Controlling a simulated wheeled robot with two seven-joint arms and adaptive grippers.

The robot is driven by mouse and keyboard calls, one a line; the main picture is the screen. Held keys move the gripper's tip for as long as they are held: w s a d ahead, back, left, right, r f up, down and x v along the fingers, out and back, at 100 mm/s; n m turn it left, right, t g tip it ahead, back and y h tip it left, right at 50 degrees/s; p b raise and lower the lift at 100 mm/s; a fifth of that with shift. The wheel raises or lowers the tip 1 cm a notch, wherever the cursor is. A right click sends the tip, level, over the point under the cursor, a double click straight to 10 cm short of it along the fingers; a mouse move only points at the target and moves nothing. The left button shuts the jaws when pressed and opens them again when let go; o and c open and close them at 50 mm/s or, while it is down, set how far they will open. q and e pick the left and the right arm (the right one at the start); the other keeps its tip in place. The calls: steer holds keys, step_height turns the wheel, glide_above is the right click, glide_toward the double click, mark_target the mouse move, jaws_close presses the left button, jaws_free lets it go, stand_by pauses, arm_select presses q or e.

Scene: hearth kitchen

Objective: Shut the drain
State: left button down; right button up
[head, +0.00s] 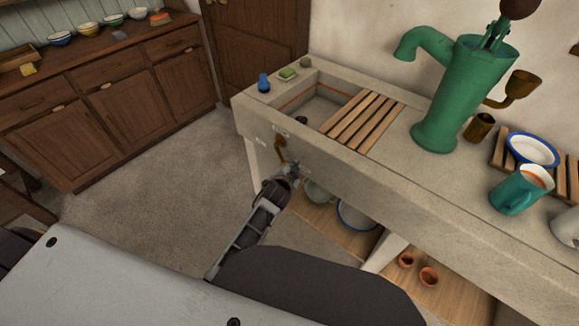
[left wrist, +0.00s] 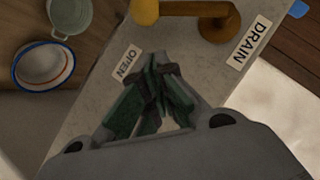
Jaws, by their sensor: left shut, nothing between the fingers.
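The brass drain lever (head: 281,149) is on the front face of the stone sink (head: 250,113). In the left wrist view the lever (left wrist: 188,10) runs from its round pivot to a yellowish knob, with a DRAIN label (left wrist: 250,38) by the pivot. In the head view the lever hangs downward. An OPEN label (left wrist: 126,63) lies near the knob end. My left gripper (head: 294,168) is shut and empty, its fingertips (left wrist: 155,68) just beside the OPEN label and a little apart from the knob in the picture. Whether it touches the face is unclear. My right gripper is out of view.
A slatted wooden rack (head: 362,119) covers part of the sink. A green pump (head: 446,105) and a teal mug (head: 521,190) stand on the top. Bowls and small pots sit on the low shelf (head: 325,231). The floor (head: 190,185) left of the sink is clear.

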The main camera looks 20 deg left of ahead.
arm_select(q)
steer(key=w+a+f, duration=0.2)
steer(key=f, duration=0.1)
steer(key=shift+w+a+f+b, duration=0.1)
steer(key=shift+w+f+b, duration=0.1)
steer(key=shift+w+b, duration=0.15)
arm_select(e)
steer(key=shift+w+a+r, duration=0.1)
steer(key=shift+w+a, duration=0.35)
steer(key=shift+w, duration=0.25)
arm_select(q)
steer(key=shift+f, duration=0.1)
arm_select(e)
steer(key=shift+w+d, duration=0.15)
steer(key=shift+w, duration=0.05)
arm_select(q)
steer(key=shift+f+b, duration=0.1)
steer(key=shift+b, duration=0.2)
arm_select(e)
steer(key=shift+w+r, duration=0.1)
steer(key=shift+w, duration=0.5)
arm_select(q)
steer(key=shift+a, duration=0.1)
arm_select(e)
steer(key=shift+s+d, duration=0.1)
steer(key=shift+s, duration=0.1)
